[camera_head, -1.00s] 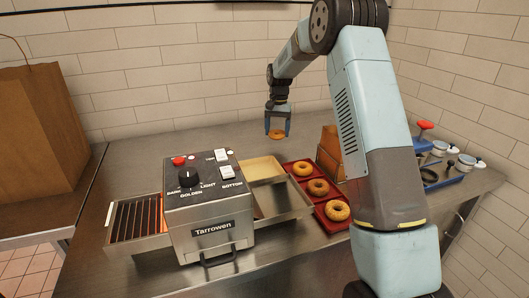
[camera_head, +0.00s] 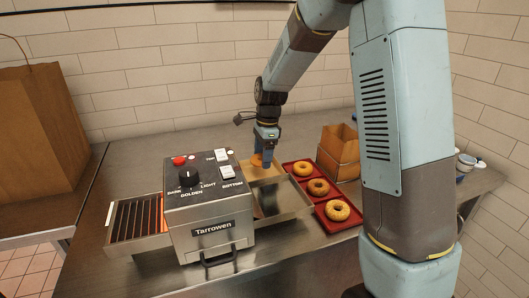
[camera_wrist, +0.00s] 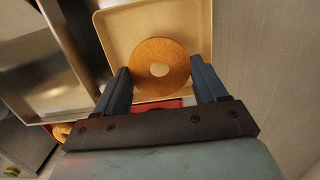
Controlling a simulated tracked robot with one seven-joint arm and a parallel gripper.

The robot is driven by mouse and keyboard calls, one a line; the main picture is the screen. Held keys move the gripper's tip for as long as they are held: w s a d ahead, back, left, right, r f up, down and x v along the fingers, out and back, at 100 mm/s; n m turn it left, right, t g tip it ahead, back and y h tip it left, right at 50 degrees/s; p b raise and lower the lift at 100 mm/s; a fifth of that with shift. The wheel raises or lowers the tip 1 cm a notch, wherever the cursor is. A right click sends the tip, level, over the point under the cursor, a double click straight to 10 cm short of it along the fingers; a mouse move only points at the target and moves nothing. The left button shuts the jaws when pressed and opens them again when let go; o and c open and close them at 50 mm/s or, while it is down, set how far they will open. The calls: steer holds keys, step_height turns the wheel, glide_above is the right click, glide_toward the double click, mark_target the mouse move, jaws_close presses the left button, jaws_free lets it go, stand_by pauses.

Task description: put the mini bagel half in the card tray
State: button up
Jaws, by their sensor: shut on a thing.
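The mini bagel half (camera_wrist: 160,52) is a round golden-brown piece with a hole, its face toward the wrist camera. My gripper (camera_wrist: 160,80) is shut on it, with a blue finger on each side. The pale card tray (camera_wrist: 112,62) shows below and around the bagel half in the wrist view. In the head view my gripper (camera_head: 262,158) is over the card tray (camera_head: 268,182), behind the toaster's steel outlet. The bagel half (camera_head: 257,160) is mostly hidden there by the fingers. I cannot tell whether it touches the tray.
The Tarrowen toaster (camera_head: 207,215) stands left of the tray, with its steel chute (camera_head: 285,212) in front. A red tray (camera_head: 318,188) with 3 whole bagels lies to the right. A brown paper bag (camera_head: 338,152) stands behind that. The counter behind the toaster is clear.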

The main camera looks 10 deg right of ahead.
mark_target(262, 174)
steer(key=shift+f, duration=2.2)
steer(key=o, duration=1.1)
steer(key=shift+o, duration=0.2)
step_height(262, 174, up, 7)
steer(key=shift+s+r, duration=0.1)
